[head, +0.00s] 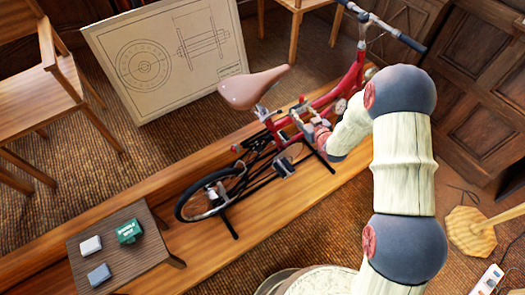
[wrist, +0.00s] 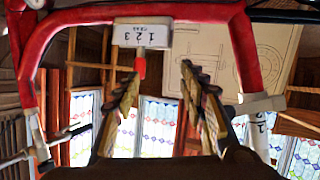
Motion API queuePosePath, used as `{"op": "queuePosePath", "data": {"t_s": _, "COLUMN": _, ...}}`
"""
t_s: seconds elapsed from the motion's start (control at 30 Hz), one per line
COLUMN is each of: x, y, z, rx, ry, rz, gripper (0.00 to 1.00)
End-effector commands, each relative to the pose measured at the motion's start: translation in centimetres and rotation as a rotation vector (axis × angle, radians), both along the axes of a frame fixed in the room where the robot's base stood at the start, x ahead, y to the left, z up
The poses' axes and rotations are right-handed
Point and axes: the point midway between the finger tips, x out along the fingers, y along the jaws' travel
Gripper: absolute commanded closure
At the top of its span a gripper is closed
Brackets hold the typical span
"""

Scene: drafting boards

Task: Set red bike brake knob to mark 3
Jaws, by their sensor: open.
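The red bike (head: 345,88) stands on a long wooden platform. In the wrist view its red frame (wrist: 230,12) arches over a white box (wrist: 141,33) marked 1, 2, 3. A small red knob (wrist: 140,66) sticks out below the box, roughly under the middle mark; its exact setting is hard to read. My gripper (wrist: 159,72) is open, one finger on each side of the gap below the box. The knob is close to the left fingertip; I cannot tell whether they touch. In the head view my gripper (head: 318,131) is at the bike's frame, and the knob cannot be made out.
A drawing board (head: 165,55) leans behind the bike. A small slatted table (head: 125,265) with a green box (head: 129,231) and two small blocks stands at the lower left. A wooden chair (head: 40,85) is at the left. Wooden cabinets (head: 475,85) line the right.

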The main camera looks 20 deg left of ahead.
Motion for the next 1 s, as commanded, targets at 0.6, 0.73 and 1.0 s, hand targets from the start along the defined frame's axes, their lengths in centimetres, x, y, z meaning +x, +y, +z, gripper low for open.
{"op": "queuePosePath", "data": {"t_s": 0.6, "x": -15.3, "y": 7.8, "z": -16.0, "rx": 0.372, "ry": -0.131, "rz": 0.250, "gripper": 0.58}}
{"op": "queuePosePath", "data": {"t_s": 0.73, "x": -16.9, "y": 7.9, "z": -16.7, "rx": 0.409, "ry": -0.143, "rz": 0.260, "gripper": 0.58}}
{"op": "queuePosePath", "data": {"t_s": 1.0, "x": -15.8, "y": 9.9, "z": -16.9, "rx": 0.422, "ry": -0.148, "rz": 0.266, "gripper": 0.58}}
